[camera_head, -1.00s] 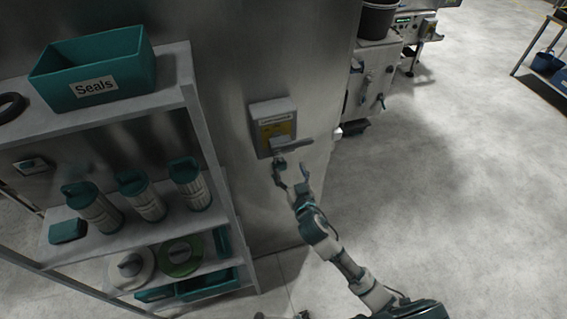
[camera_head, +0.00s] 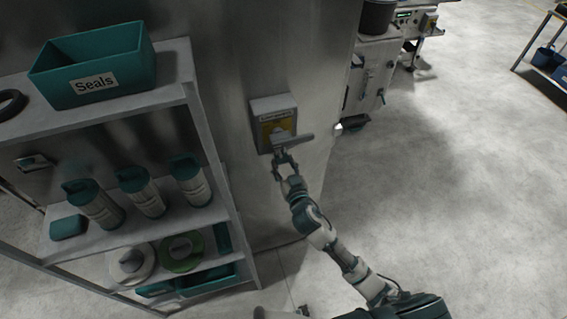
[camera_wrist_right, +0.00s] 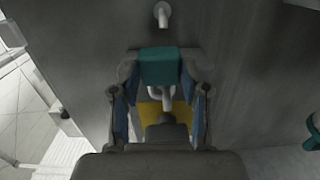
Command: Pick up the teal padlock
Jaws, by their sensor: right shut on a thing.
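The teal padlock (camera_wrist_right: 160,66) sits between the fingers of my right gripper (camera_wrist_right: 160,90) in the right wrist view, with its pale shackle (camera_wrist_right: 165,97) beside it. The right gripper is shut on the padlock's body. In the head view my right gripper (camera_head: 284,164) is just below the grey handle (camera_head: 294,138) of a wall switch box (camera_head: 262,108) with a yellow plate. The fingers largely hide the padlock there. I cannot tell whether the shackle still passes through the handle.
A grey shelf rack (camera_head: 150,100) stands at the left, holding a teal "Seals" bin (camera_head: 95,68) and several filter cartridges (camera_head: 190,182). The switch box is on a large metal panel (camera_head: 235,60). Open floor (camera_head: 450,190) lies to the right.

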